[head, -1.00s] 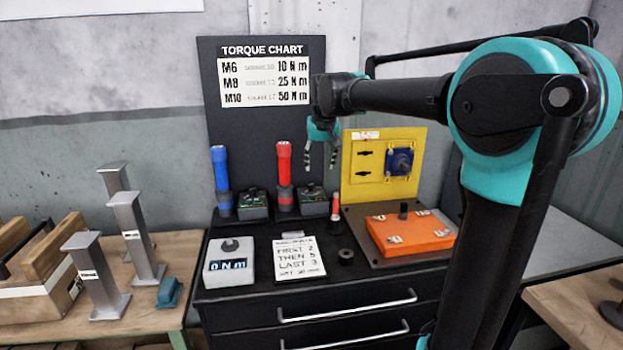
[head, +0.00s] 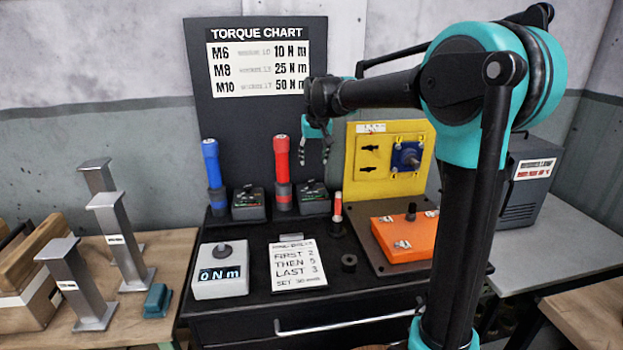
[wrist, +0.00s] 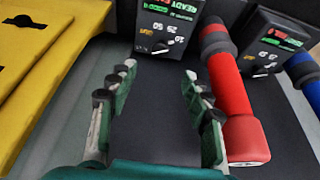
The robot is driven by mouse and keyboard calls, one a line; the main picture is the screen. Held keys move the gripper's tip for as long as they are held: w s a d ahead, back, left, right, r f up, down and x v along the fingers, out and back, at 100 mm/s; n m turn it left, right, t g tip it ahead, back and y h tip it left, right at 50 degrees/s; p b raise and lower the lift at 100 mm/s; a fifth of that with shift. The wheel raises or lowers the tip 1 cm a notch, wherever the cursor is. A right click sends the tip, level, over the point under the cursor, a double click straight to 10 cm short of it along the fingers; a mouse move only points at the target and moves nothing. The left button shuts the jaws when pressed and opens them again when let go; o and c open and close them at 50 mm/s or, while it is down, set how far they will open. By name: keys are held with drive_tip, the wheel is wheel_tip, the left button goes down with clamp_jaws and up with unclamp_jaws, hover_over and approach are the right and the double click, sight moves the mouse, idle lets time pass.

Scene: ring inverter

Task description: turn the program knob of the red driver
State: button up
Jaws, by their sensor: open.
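The red driver (head: 282,170) stands upright at the back of the black cart; in the wrist view it is a red cylinder (wrist: 230,95) right of my gripper. A dark control box (head: 313,198) stands just right of it in the head view. In the wrist view this box (wrist: 180,12) shows a green READY display. Its small program knob (wrist: 160,47) has 10, 25 and 50 marks around it. My gripper (head: 314,153) is open and empty, pointing down above that box. In the wrist view the fingers (wrist: 158,76) are apart, with the knob ahead between them, not touched.
The blue driver (head: 212,170) and a second control box (head: 248,204) stand to the left. A yellow panel (head: 388,160) is close on the right, behind an orange box (head: 405,235). The torque chart board (head: 255,120) stands behind. A white Nm meter (head: 221,270) is in front.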

sight(311, 181)
drive_tip(key=x, duration=1)
drive_tip(key=shift+w+d+f, duration=0.1)
drive_tip(key=shift+f, duration=0.15)
drive_tip(key=shift+c, duration=0.2)
clamp_jaws()
drive_tip(key=n, duration=0.2)
drive_tip(key=n+y, duration=0.1)
drive_tip(key=n, duration=0.1)
drive_tip(key=shift+w+d+g+y, duration=0.1)
drive_tip(key=shift+d+g+y, duration=0.1)
drive_tip(key=shift+g+y, duration=0.1)
drive_tip(key=shift+n+g+y, duration=0.4)
drive_tip(key=shift+n, duration=1.7)
